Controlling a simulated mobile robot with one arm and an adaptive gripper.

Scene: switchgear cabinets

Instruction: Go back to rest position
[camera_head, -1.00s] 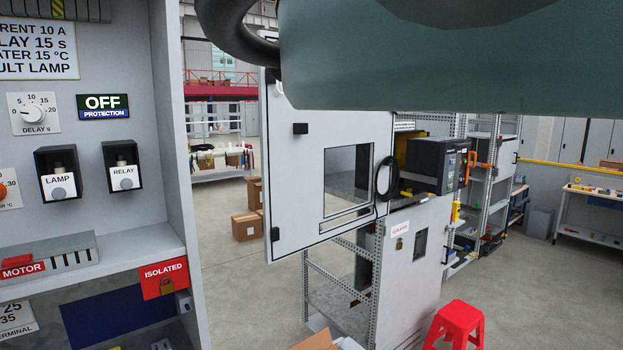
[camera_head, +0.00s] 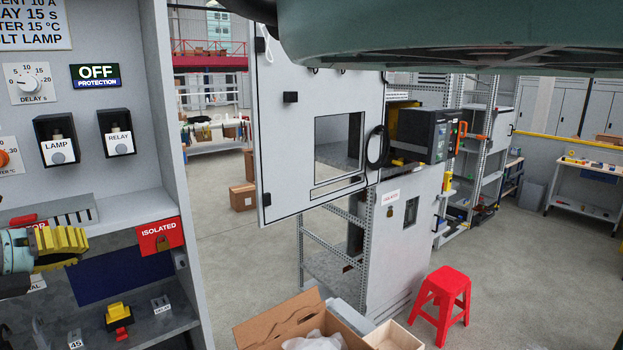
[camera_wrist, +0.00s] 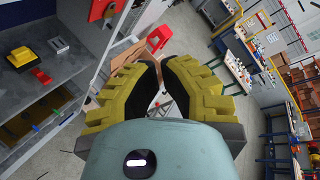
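My gripper (camera_head: 62,245) is at the left edge of the head view, in front of the cabinet's lower shelf, with its yellow ridged fingers pointing right. In the wrist view my gripper (camera_wrist: 162,65) shows two yellow fingers with black inner pads. A narrow gap is visible between them, with nothing held in it. The grey switchgear cabinet (camera_head: 176,90) stands at the left with an OFF protection sign (camera_head: 95,76), LAMP (camera_head: 57,146) and RELAY (camera_head: 119,144) parts and a red ISOLATED tag (camera_head: 160,237). My gripper hides part of the MOTOR label.
A yellow-and-red part (camera_head: 118,318) sits on the lower shelf. An open cabinet door (camera_head: 285,150) stands right of the cabinet. A cardboard box (camera_head: 275,325) and a red stool (camera_head: 441,305) are on the front floor. Clear floor lies at right (camera_head: 520,270).

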